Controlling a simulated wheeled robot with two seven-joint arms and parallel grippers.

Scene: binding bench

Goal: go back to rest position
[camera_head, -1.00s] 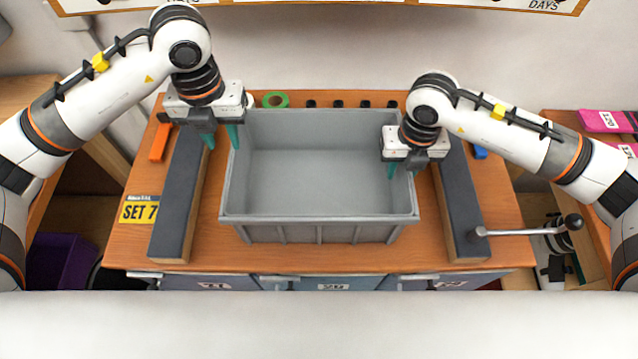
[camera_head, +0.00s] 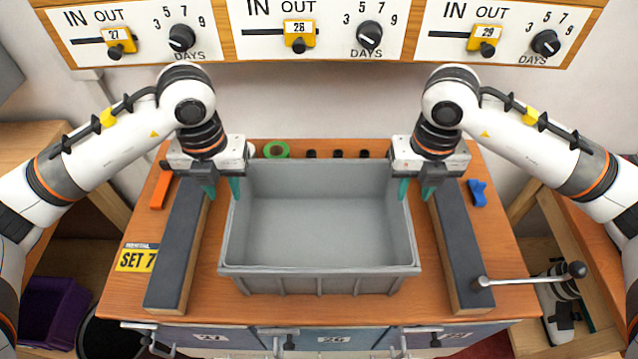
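My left gripper (camera_head: 222,190) hangs over the left rim of the grey bin, its two teal fingers apart with nothing between them. My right gripper (camera_head: 415,191) is over the bin's right rim, its teal fingers also apart and empty. The grey bin (camera_head: 320,283) stands upright and empty on the wooden bench between two dark-topped bars. I cannot tell whether the fingertips touch the rim.
The left bar (camera_head: 178,255) and right bar (camera_head: 460,245) flank the bin. A lever (camera_head: 530,280) sticks out at right. An orange piece (camera_head: 160,190), green tape roll (camera_head: 276,150) and blue piece (camera_head: 478,192) lie on the bench (camera_head: 215,300). A dial panel (camera_head: 325,30) hangs behind.

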